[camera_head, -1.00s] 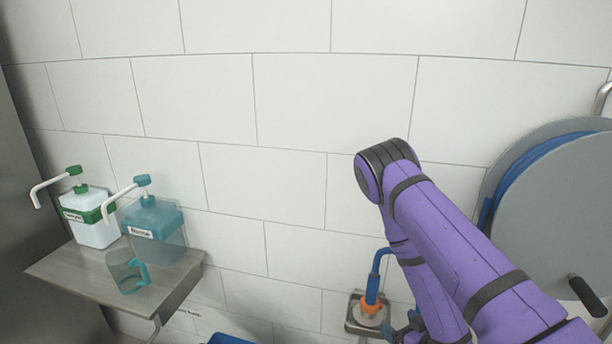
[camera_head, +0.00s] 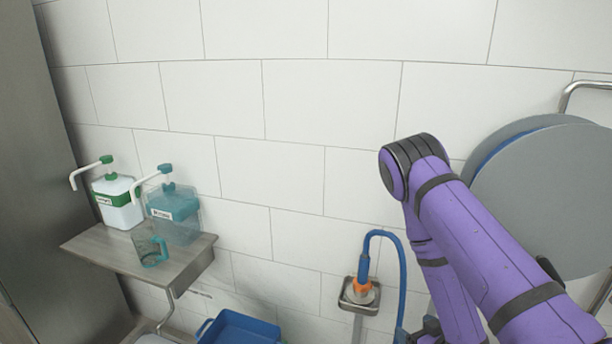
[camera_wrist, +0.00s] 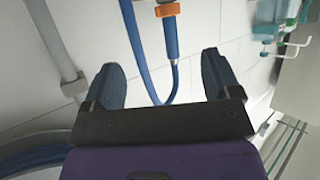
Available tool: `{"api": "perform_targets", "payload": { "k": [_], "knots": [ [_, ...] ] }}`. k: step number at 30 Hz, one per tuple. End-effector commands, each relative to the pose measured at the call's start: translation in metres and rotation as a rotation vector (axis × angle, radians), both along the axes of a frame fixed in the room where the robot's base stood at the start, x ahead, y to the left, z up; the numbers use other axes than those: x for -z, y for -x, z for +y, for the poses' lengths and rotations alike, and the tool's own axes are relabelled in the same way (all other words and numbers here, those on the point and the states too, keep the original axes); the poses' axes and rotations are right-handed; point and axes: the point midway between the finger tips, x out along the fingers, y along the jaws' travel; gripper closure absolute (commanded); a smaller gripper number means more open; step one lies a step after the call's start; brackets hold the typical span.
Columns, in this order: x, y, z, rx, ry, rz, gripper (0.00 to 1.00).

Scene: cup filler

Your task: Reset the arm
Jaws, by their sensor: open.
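My purple arm (camera_head: 480,240) is folded at the right of the head view, its elbow high and its forearm running down past the lower edge. My gripper (camera_wrist: 162,85) shows in the wrist view with its two dark fingers wide apart and nothing between them. A blue hose (camera_wrist: 145,50) with an orange fitting (camera_wrist: 167,10) passes behind the gap between the fingers; I cannot tell how far off it is.
A steel shelf (camera_head: 92,243) at left holds a white pump bottle (camera_head: 117,204), a teal pump bottle (camera_head: 173,212) and a clear cup with a teal handle (camera_head: 150,248). A blue bin (camera_head: 240,328) is below. A hose nozzle (camera_head: 362,274) hangs near my arm, beside a grey hose reel (camera_head: 550,205).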

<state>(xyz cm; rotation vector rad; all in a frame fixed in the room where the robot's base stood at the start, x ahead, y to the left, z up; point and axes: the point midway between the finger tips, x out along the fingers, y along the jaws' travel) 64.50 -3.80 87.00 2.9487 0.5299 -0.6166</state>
Motion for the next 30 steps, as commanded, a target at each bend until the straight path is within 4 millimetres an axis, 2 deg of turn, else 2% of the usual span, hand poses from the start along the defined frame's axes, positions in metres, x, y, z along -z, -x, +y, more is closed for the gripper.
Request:
{"api": "perform_targets", "payload": {
  "k": [8,14,21,30],
  "knots": [
    [-0.020,-0.019,0.000,0.033,0.021,0.021,0.17],
    [-0.046,-0.038,-0.002,0.075,0.043,0.052,0.17],
    [-0.097,-0.060,-0.009,0.145,0.072,0.115,0.17],
    [-0.167,-0.067,-0.019,0.220,0.093,0.204,0.17]
  ]
}}
